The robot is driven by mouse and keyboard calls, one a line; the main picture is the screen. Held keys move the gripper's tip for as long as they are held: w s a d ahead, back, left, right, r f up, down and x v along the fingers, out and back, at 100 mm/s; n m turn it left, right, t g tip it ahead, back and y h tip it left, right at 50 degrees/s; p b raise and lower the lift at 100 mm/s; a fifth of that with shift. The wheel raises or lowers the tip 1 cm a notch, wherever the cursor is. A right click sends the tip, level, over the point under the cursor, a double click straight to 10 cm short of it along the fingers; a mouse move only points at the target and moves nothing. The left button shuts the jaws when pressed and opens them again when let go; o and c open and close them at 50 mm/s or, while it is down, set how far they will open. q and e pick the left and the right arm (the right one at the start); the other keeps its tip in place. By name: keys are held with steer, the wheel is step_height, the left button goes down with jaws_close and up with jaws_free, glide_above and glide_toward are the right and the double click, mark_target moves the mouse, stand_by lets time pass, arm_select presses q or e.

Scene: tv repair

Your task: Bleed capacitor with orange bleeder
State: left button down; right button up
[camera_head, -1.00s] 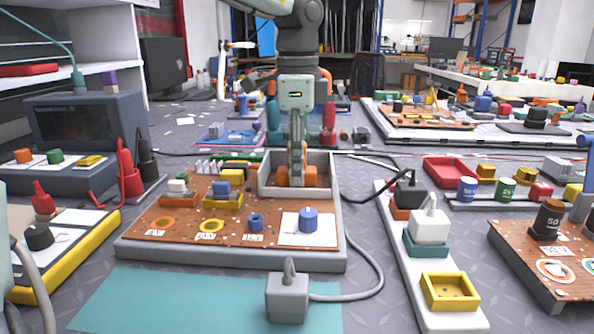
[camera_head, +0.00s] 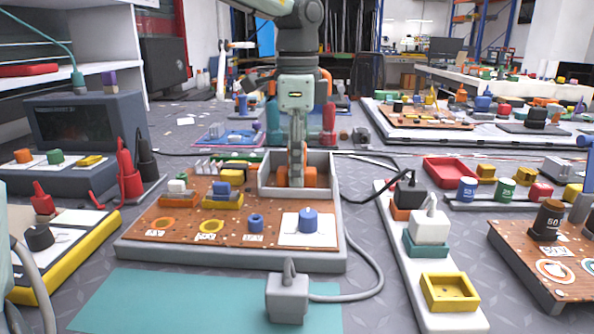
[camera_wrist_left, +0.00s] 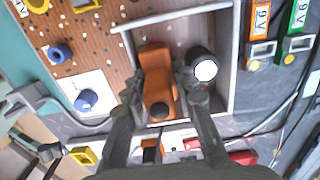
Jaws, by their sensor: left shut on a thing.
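The orange bleeder (camera_head: 312,176) lies in the grey-walled compartment (camera_head: 331,172) at the back right of the brown circuit board (camera_head: 180,235). My left gripper (camera_head: 297,178) points down into this compartment, shut on the bleeder. In the left wrist view the orange body (camera_wrist_left: 155,70) sits between the fingers (camera_wrist_left: 158,100). A dark cylinder with a white top (camera_wrist_left: 205,69) stands beside it there. Two blue round parts stand on the board: a small one (camera_head: 256,222) and one on a white patch (camera_head: 308,221). I cannot tell which part is the capacitor.
A grey plug (camera_head: 287,297) with a cable stands in front of the board, by a teal mat (camera_head: 150,300). A white strip with a yellow socket (camera_head: 450,293) lies to the right. Red and black probes (camera_head: 129,175) stand at left.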

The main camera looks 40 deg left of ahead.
arm_select(q)
steer(key=shift+r+p, duration=2.65)
steer(key=shift+r, duration=1.35)
